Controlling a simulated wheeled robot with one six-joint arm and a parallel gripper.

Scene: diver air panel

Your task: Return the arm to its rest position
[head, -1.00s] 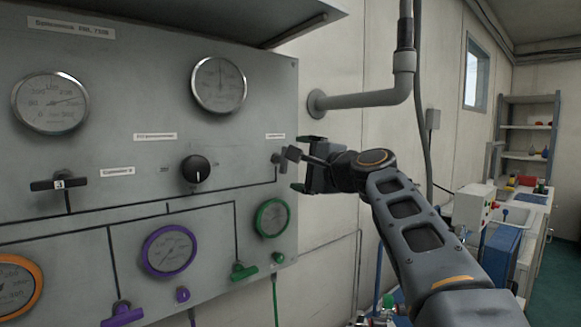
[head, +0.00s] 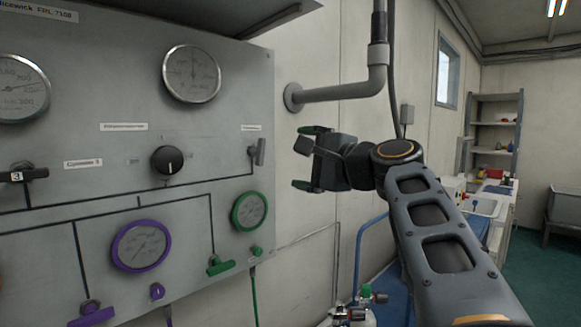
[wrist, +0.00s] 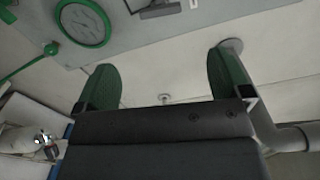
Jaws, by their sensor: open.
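My gripper (head: 306,158) is open and empty in the head view, to the right of the panel's edge and in front of the pale wall. Its two green-padded fingers also show in the wrist view (wrist: 165,90), spread wide with nothing between them. The grey panel (head: 110,205) fills the left of the head view. A small grey lever (head: 258,152) at the panel's right edge stands apart from my gripper, to its left. A black knob (head: 167,160) sits left of that lever.
A grey pipe (head: 340,90) runs on the wall above my gripper. A gas cylinder (head: 357,318) with fittings stands below. A green-rimmed gauge (head: 249,211) and green valve handle (head: 220,265) are on the panel's lower right. A counter and shelves (head: 497,120) stand at the back right.

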